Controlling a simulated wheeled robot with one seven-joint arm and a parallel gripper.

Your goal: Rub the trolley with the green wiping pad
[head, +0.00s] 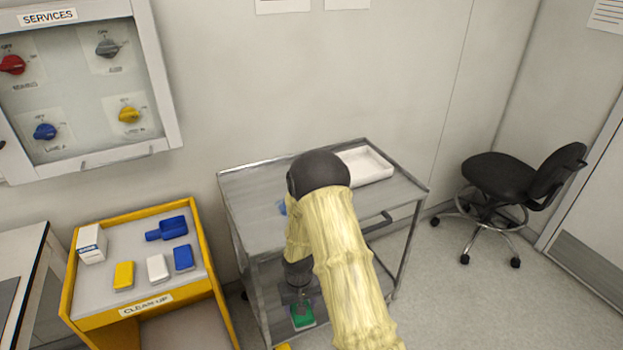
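The trolley (262,183) is a grey metal cart with a top shelf and a lower shelf, standing against the wall. My arm in its pale yellow sleeve crosses in front of it and hides much of its middle. My gripper (300,299) points down at the trolley's front left, by the lower shelf. The green wiping pad (303,318) is at its fingertips, and the gripper looks shut on it. The fingers are small and dark here. I cannot tell whether the pad touches the lower shelf.
A white tray (367,167) sits on the trolley's top, with a small blue thing partly behind my arm. A yellow clean-up stand (152,299) at left holds yellow, white and blue pads, a blue scoop and a white box. A black chair (505,180) stands right, with clear floor before it.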

